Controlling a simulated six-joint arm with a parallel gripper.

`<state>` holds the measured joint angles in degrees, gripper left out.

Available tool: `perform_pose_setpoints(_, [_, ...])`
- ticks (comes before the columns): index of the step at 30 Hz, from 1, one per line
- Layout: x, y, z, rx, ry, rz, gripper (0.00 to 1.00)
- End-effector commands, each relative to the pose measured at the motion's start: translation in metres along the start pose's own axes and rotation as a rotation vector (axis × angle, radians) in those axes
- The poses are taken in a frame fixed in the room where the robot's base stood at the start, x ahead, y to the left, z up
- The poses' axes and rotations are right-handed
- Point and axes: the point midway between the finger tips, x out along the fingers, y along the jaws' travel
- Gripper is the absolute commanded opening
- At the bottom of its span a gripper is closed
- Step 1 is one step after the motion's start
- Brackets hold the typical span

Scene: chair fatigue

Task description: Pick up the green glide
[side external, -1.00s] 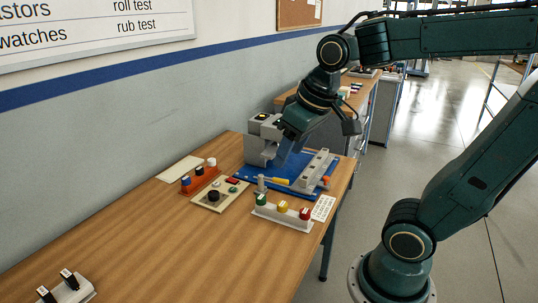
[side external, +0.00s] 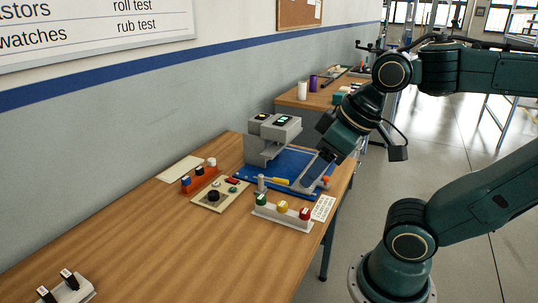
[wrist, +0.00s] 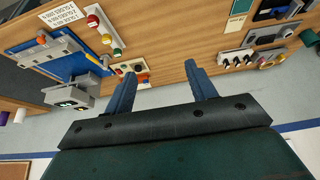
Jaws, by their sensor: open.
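The green glide (side external: 262,200) sits at the left end of a pale grey rack (side external: 271,214), beside a yellow piece (side external: 283,206) and a red piece (side external: 305,213). In the wrist view the green glide (wrist: 117,54) shows small at the lower end of the rack, to the left of my left finger's tip. My gripper (wrist: 160,65) is open with nothing between its fingers. In the side view my gripper (side external: 312,174) is above the right part of the blue mat, beyond the rack and apart from the glide.
A blue mat (side external: 283,162) carries a grey block-shaped fixture (side external: 272,138). A beige button panel (side external: 218,195) and an orange rack (side external: 200,179) stand left of the glide's rack. A white label card (side external: 323,208) lies at its right.

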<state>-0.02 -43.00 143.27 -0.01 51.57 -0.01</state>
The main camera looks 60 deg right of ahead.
Motion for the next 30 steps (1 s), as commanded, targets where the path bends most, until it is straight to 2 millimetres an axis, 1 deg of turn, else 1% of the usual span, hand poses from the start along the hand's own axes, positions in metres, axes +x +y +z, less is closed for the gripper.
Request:
perform_pose_setpoints(4, [0.0, 0.001, -0.003, -0.012, -0.004, 0.002, 0.56])
perform_pose_setpoints(8, [0.002, 0.003, -0.01, -0.051, -0.02, 0.007, 0.56])
perform_pose_setpoints(14, [0.01, 0.012, -0.033, -0.179, -0.068, 0.018, 0.56])
perform_pose_setpoints(23, [0.035, 0.037, -0.077, -0.443, -0.166, 0.01, 0.56])
perform_pose_setpoints(30, [0.064, 0.063, -0.107, -0.653, -0.241, -0.025, 0.56])
